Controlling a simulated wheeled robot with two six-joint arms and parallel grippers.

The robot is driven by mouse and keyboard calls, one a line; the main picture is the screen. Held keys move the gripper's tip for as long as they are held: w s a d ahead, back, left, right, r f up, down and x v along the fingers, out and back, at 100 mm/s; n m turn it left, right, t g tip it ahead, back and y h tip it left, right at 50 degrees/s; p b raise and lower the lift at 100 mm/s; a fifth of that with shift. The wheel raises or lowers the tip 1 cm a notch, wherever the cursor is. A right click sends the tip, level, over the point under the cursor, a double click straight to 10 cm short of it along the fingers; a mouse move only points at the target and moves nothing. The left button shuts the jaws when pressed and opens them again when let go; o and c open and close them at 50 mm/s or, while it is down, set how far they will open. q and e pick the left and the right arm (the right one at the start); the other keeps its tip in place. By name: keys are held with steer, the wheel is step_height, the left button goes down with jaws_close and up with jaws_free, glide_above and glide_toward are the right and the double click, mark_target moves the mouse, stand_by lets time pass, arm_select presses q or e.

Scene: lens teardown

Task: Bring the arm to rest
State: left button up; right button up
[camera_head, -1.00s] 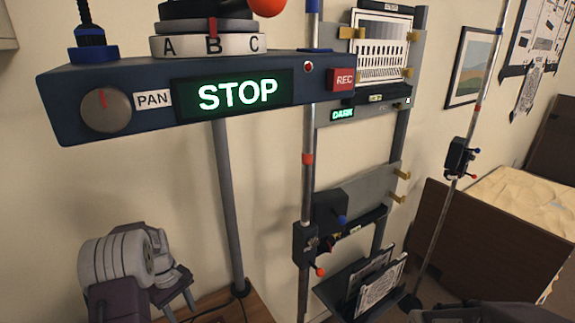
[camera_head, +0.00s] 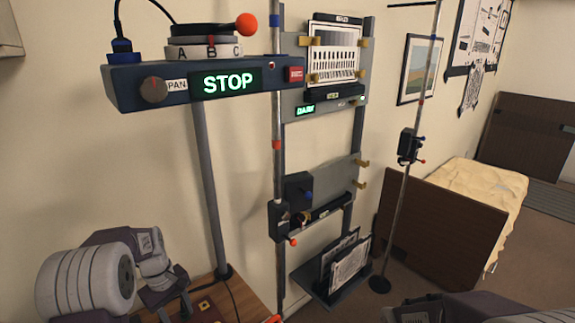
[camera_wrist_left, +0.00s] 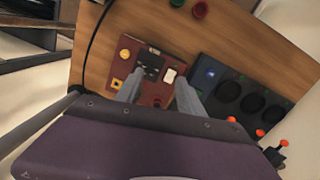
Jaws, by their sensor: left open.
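My left arm (camera_head: 90,280) comes in at the lower left of the head view, with grey links and a white ribbed joint. My left gripper (camera_head: 176,308) is low at the bottom edge over a wooden table (camera_head: 258,300). In the left wrist view my left gripper (camera_wrist_left: 158,92) has its two grey fingers apart with nothing held between them. Below the fingers is a dark red panel (camera_wrist_left: 120,68) on the table; whether the fingertips touch it I cannot tell. Part of my right arm (camera_head: 455,309) shows at the bottom right; its gripper is out of frame.
A STOP console (camera_head: 125,85) stands on a grey post (camera_head: 210,180) near my left arm. A dark knob panel (camera_wrist_left: 240,95) lies beside the red panel. A rack (camera_head: 362,130) and a pole (camera_head: 408,190) stand to the right.

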arm_select(q)
steer(key=s+d+r+m, duration=0.4)
steer(key=s+d+m, duration=0.1)
steer(key=s+d, duration=0.45)
steer(key=s+d+f+m+t, duration=0.1)
steer(key=s+f+m, duration=0.3)
steer(key=s+m, duration=0.1)
steer(key=shift+s+d+y, duration=0.25)
steer(key=shift+s+y, duration=0.15)
steer(key=shift+s, duration=0.4)
